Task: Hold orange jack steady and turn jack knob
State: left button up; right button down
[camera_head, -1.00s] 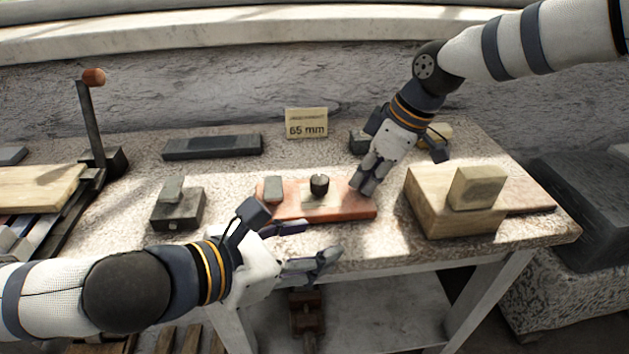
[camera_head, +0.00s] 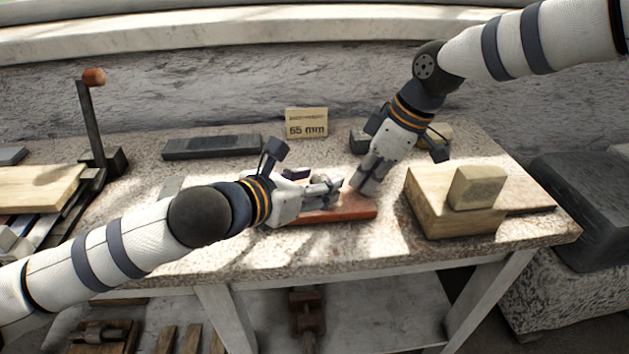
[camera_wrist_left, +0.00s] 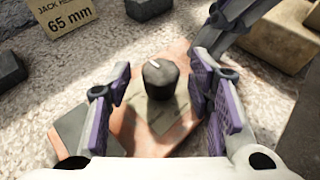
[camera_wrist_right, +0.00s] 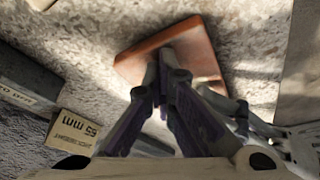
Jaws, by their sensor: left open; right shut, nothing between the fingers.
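The orange jack (camera_head: 345,208) is a flat orange block on the stone tabletop, largely covered by my left gripper in the head view. Its black knob (camera_wrist_left: 160,78), with a white mark, shows in the left wrist view on a pale plate (camera_wrist_left: 155,112). My left gripper (camera_head: 332,187) is open, its purple-padded fingers on either side of the knob and apart from it. My right gripper (camera_head: 365,188) is shut and empty at the jack's right end; the orange end also shows in the right wrist view (camera_wrist_right: 200,55). I cannot tell whether its fingertips touch the jack.
A sign reading 65 mm (camera_head: 306,123) stands behind the jack. A wooden block (camera_head: 450,215) with a smaller block (camera_head: 477,187) on it sits to the right. A dark flat bar (camera_head: 212,147) lies at the back left. A lever (camera_head: 92,120) stands at the far left.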

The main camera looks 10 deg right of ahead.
pick_arm(q)
grip_shut()
jog(key=shift+s+d+f, duration=0.1)
jog(key=n+t+y, duration=0.1)
jog(key=n+y, duration=0.1)
jog(key=shift+s+d+n+t+y, duration=0.2)
jog(key=shift+n+t+y, duration=0.1)
jog(key=shift+n+t, duration=0.1)
jog(key=n+y, duration=0.1)
jog(key=n+t+y, duration=0.1)
jog(key=n+y, duration=0.2)
jog(key=y, duration=0.1)
jog(key=shift+d+n+t, duration=0.25)
jog(key=shift+n+t, duration=0.05)
jog(key=shift+t, duration=0.1)
jog(key=n+y, duration=0.4)
jog(key=y, duration=0.1)
jog(key=shift+d, duration=0.2)
jog(key=shift+w+d+n+g+y, duration=0.1)
jog(key=shift+n+g+y, duration=0.35)
jog(key=shift+n+y, duration=0.6)
jog(key=shift+w+n+g+y, duration=0.1)
jog(key=shift+n+g+y, duration=0.35)
jog(key=shift+n+y, duration=0.55)
